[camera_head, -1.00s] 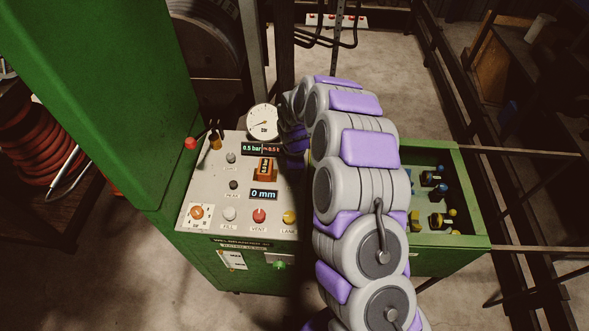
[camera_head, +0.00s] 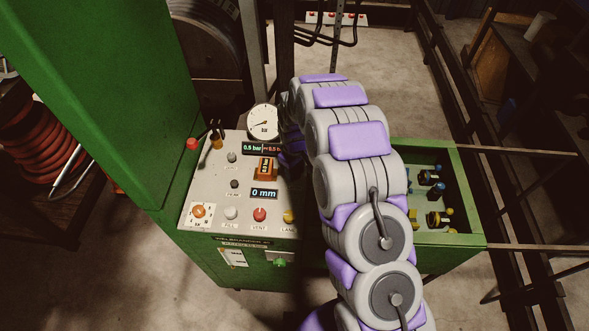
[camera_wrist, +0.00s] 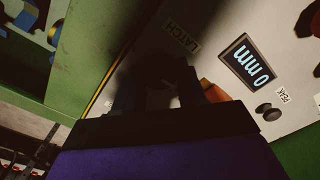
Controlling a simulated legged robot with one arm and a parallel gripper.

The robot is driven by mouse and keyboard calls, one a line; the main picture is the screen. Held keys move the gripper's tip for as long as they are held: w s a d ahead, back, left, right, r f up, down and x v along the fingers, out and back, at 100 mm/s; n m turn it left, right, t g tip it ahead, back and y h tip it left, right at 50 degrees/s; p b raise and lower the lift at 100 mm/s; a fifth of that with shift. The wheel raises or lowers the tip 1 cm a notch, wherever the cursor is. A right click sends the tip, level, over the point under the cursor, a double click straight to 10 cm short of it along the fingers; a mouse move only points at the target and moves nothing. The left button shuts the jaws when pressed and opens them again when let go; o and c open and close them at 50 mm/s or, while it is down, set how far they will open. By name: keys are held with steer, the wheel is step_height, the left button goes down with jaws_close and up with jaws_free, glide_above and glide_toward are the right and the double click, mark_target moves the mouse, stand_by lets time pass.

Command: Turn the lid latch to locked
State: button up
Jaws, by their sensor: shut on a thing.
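In the wrist view the dark fingers of my gripper (camera_wrist: 160,88) reach down to the pale panel, beside the printed LATCH label (camera_wrist: 182,38). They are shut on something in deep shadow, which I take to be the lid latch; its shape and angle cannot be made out. In the head view my grey and purple arm covers the gripper and the latch area. The green machine's control panel (camera_head: 208,190) shows to the left of the arm.
A 0 mm display (camera_head: 264,194), an orange block (camera_head: 265,168), a round gauge (camera_head: 263,121) and several knobs sit close by on the panel. An open green bay (camera_head: 440,236) with blue and yellow parts lies right of the arm.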

steer(key=shift+w+r+m, duration=0.1)
steer(key=shift+w+m, duration=0.05)
steer(key=shift+m, duration=0.35)
steer(key=o, duration=1.1)
steer(key=shift+c, duration=0.2)
step_height(320, 180, up, 17)
steer(key=shift+p, duration=0.45)
steer(key=shift+a+r, duration=0.1)
steer(key=s+d+r+m+b, duration=0.2)
steer(key=s+d+r, duration=0.3)
steer(key=s, duration=0.4)
steer(key=s+d+r+m+b, duration=0.1)
steer(key=s+d+r+m, duration=0.1)
steer(key=s+d, duration=0.55)
steer(key=s+d+f+m+g+b, duration=0.1)
steer(key=s+d+m, duration=0.1)
steer(key=s, duration=1)
steer(key=s+d+f+m+b, duration=0.1)
steer(key=s+d+m+b, duration=0.1)
steer(key=s, duration=0.9)
steer(key=shift+s+g, duration=0.35)
steer(key=shift+g, duration=0.05)
